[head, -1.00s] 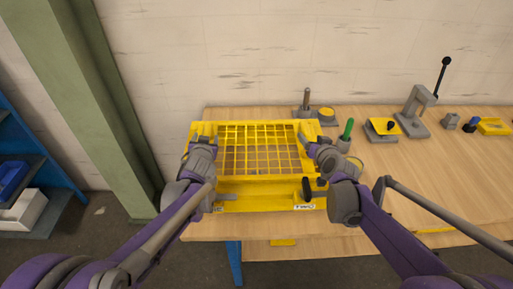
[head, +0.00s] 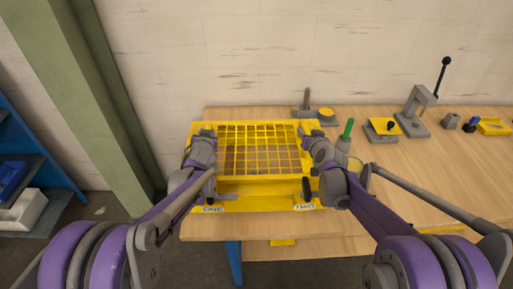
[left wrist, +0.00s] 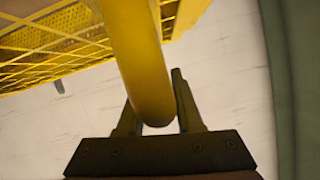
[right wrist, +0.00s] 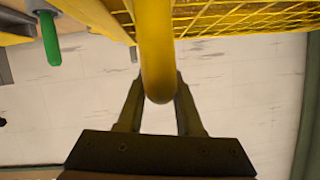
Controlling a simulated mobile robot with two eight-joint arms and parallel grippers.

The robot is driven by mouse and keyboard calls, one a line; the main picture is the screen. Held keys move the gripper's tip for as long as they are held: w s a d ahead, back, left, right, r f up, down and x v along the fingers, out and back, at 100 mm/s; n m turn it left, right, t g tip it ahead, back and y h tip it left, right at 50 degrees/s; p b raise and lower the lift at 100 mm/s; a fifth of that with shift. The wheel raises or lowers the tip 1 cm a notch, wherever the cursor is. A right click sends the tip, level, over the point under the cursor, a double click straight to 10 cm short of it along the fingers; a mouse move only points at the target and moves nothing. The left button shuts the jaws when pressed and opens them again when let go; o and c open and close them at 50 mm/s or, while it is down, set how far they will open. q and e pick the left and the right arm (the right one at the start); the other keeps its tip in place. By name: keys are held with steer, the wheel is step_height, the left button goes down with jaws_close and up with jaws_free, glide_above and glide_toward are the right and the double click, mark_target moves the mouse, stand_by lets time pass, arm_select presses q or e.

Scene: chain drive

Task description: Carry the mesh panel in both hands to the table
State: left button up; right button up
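The yellow mesh panel (head: 262,162) is at the left part of the table (head: 400,180), over a yellow base with labels ONE and TWO. I cannot tell whether the panel rests on that base. My left gripper (head: 207,136) is at its left side and my right gripper (head: 311,140) at its right side. In the left wrist view a yellow handle (left wrist: 140,50) stands between the fingers, which close on it. In the right wrist view the other handle (right wrist: 156,50) is between the fingers in the same way. The mesh shows behind both handles.
A green-handled tool (head: 347,130) stands close to the right of my right gripper. A green column (head: 95,100) and blue shelf (head: 35,170) are at left. The table's right front is clear.

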arm_select(q)
jaws_close()
arm_select(e)
jaws_close()
stand_by(0.8)
